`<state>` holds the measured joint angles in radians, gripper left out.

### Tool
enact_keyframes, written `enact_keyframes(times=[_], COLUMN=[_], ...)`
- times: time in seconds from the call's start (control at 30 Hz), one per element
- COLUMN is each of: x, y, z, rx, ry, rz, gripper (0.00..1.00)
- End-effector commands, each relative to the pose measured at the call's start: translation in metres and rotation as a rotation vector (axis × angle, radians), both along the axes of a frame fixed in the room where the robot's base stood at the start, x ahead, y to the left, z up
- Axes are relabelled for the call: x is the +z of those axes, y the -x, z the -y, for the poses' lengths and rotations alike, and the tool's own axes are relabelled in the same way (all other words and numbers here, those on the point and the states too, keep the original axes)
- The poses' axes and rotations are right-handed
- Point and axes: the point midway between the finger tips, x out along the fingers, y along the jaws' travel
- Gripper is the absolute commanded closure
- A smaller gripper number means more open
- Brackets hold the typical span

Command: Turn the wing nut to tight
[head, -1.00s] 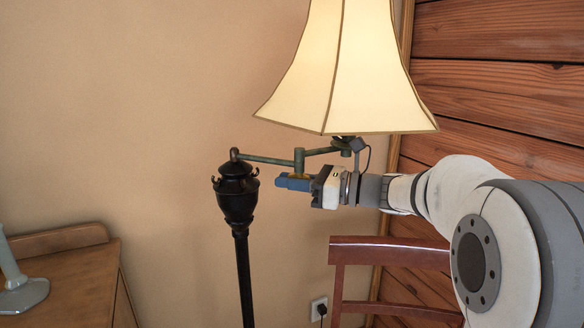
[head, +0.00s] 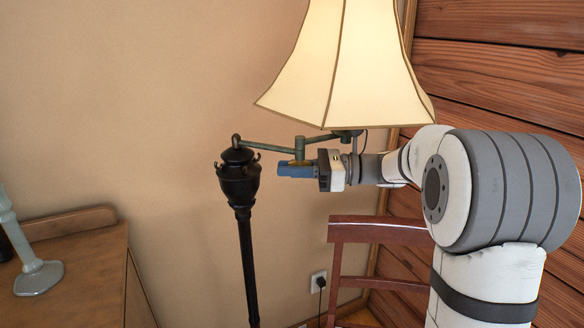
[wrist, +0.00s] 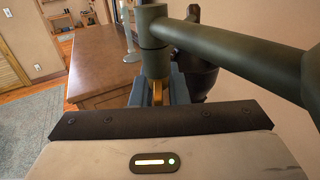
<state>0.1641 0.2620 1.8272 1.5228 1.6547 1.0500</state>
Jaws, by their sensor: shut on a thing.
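The wing nut (wrist: 157,93) is a small brass-coloured piece below the dark green elbow joint (wrist: 153,40) of a swing-arm floor lamp. My gripper (wrist: 159,86) is shut on it, with one blue finger on each side. In the head view my gripper (head: 284,170) reaches in from the right under the lamp's arm (head: 270,146), and its fingers hide most of the nut. The lamp's black post (head: 240,178) stands just left of the fingertips. The nut's exact angle and how tight it is cannot be made out.
The lit cream shade (head: 350,70) hangs close above my wrist. A red-brown chair (head: 385,232) stands below my arm, near the plank wall. A wooden dresser (head: 85,275) with a pale candlestick (head: 38,277) is at the left. A lamp cord hangs by the wrist.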

Motion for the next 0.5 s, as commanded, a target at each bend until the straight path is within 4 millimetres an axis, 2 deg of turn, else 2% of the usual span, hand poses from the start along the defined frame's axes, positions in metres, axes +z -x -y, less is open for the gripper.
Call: enact_keyframes(times=[0.03,0.07,0.2,0.5], x=[-0.0003,-0.0002,-0.0002,0.0000], y=[0.0001,0.0001,0.0001,0.0000], z=[0.0000,0.0000,0.0000,0.0044], rx=[0.000,0.000,0.000,-0.002], ry=[0.000,0.000,0.000,0.000], rz=[0.000,0.000,-0.001,0.000], gripper=[1.00,0.84,0.73,0.73])
